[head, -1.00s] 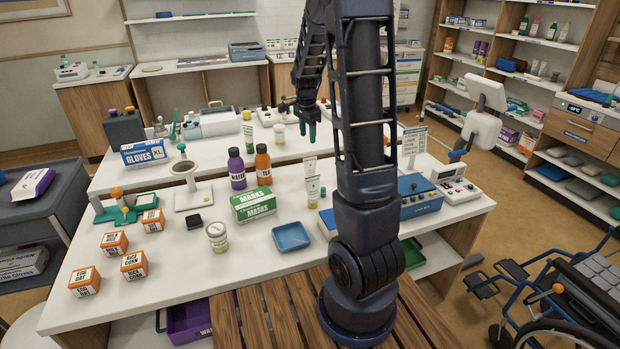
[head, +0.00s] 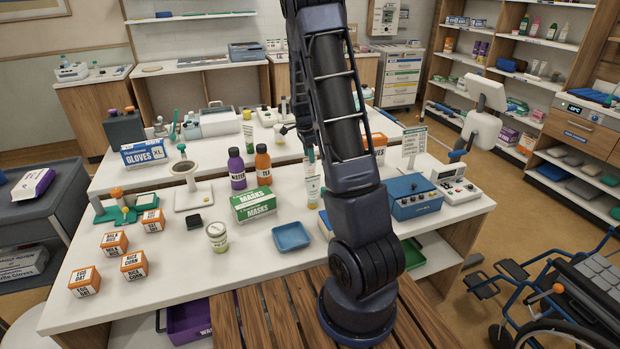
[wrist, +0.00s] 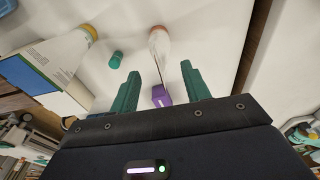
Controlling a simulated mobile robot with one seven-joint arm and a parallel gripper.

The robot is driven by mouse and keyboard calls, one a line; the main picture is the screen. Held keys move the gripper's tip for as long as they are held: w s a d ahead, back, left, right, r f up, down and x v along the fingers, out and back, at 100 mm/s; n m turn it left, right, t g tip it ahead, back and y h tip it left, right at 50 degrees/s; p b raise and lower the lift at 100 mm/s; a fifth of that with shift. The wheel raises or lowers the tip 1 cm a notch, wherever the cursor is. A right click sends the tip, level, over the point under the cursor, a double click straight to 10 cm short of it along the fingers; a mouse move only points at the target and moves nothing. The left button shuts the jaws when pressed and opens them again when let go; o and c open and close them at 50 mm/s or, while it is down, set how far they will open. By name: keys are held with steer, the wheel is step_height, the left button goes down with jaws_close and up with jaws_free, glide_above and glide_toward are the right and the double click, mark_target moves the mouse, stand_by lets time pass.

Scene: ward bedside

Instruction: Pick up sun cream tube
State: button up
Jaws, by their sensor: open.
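My gripper (head: 311,155) is low over the table, largely hidden by my arm, with a teal fingertip showing above that tube. In the wrist view my gripper (wrist: 160,90) is open. A white tube with a pinkish end (wrist: 158,42) lies ahead of the fingers, and a small purple piece (wrist: 161,97) shows between them. Nothing is visibly gripped.
A green masks box (head: 253,206), purple bottle (head: 236,168), orange bottle (head: 263,165) and blue tray (head: 291,237) are left of the arm. A blue device (head: 415,196) is right. The wrist view shows a green cap (wrist: 116,60) left of the white tube.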

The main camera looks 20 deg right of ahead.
mark_target(309, 168)
steer(key=shift+d+f, duration=0.2)
steer(key=shift+f, duration=1.1)
steer(key=shift+d+f, duration=0.15)
steer(key=shift+f, duration=1.1)
jaws_close()
